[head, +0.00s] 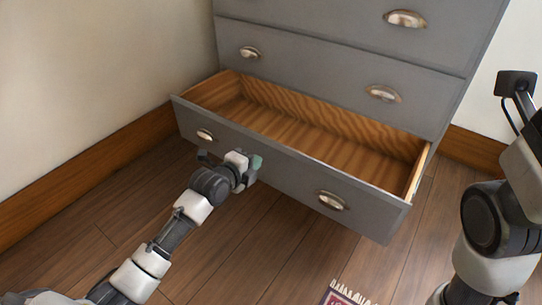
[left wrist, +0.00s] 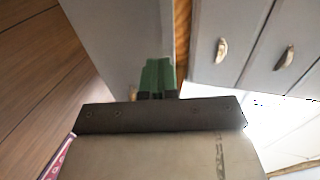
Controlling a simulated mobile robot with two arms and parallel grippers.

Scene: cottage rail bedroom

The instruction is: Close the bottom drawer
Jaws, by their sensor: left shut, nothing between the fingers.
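The bottom drawer (head: 285,172) of a grey dresser is pulled well out, and its bare wooden inside (head: 310,132) looks empty. Its grey front carries two metal cup handles, one at left (head: 205,135) and one at right (head: 332,201). My left gripper (head: 256,163) is at the drawer front, between the two handles and nearer the left one. Its green fingers (left wrist: 158,76) are shut with nothing between them, and they point at the grey front in the left wrist view. I cannot tell whether they touch it.
The dresser's upper drawers (head: 320,60) are shut. A wall with a wooden baseboard (head: 90,177) runs along the left. A fringed rug (head: 345,294) lies at the bottom. The wooden floor before the drawer is otherwise clear.

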